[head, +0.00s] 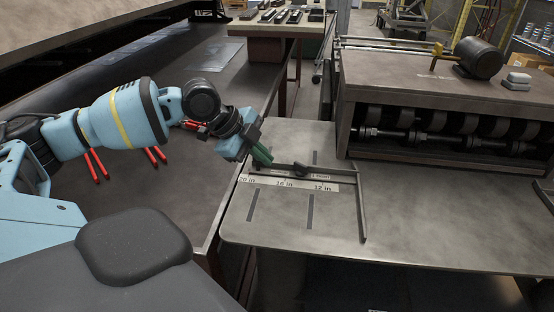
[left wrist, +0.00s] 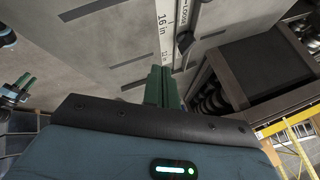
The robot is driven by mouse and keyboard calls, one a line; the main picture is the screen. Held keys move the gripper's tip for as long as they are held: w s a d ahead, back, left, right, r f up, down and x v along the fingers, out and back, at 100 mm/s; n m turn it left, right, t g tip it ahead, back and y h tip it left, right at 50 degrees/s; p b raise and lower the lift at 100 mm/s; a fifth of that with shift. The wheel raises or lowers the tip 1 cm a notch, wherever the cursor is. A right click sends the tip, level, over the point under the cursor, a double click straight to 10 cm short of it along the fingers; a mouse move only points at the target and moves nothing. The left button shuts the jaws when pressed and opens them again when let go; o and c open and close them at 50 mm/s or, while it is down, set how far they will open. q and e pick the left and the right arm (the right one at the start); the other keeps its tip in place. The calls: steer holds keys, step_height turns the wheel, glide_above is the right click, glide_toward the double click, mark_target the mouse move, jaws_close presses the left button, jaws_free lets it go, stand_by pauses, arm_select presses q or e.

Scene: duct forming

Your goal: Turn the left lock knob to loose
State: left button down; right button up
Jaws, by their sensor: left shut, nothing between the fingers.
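The lock knob (head: 301,169) is a small black knob on the dark guide bar of the left guide, on the metal feed table (head: 285,222). In the left wrist view the knob (left wrist: 184,41) shows as a dark handle beside a white strip lettered LOOSE. My left gripper (head: 267,161) has green fingers, closed together and empty, pointing down near the left end of the guide bar, left of the knob and apart from it. In the left wrist view its fingers (left wrist: 161,82) are side by side. The guide's left end is partly hidden by the fingers.
A white inch scale (head: 286,184) lies along the guide, and a raised fence (head: 361,202) runs forward from its right end. The roller machine (head: 430,110) stands behind right. A dark bench (head: 170,150) with red-handled tools lies left. The front of the feed table is clear.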

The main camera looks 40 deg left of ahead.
mark_target(301, 169)
arm_select(q)
steer(key=x, duration=0.9)
steer(key=shift+w+d+f, duration=0.1)
steer(key=shift+d, duration=0.05)
steer(key=shift+w, duration=1.85)
arm_select(e)
steer(key=shift+s+f, duration=0.25)
steer(key=shift+s, duration=0.2)
steer(key=shift+w+r, duration=0.1)
steer(key=shift+w, duration=0.2)
arm_select(q)
steer(key=shift+w, duration=0.1)
arm_select(e)
steer(key=shift+w, duration=0.2)
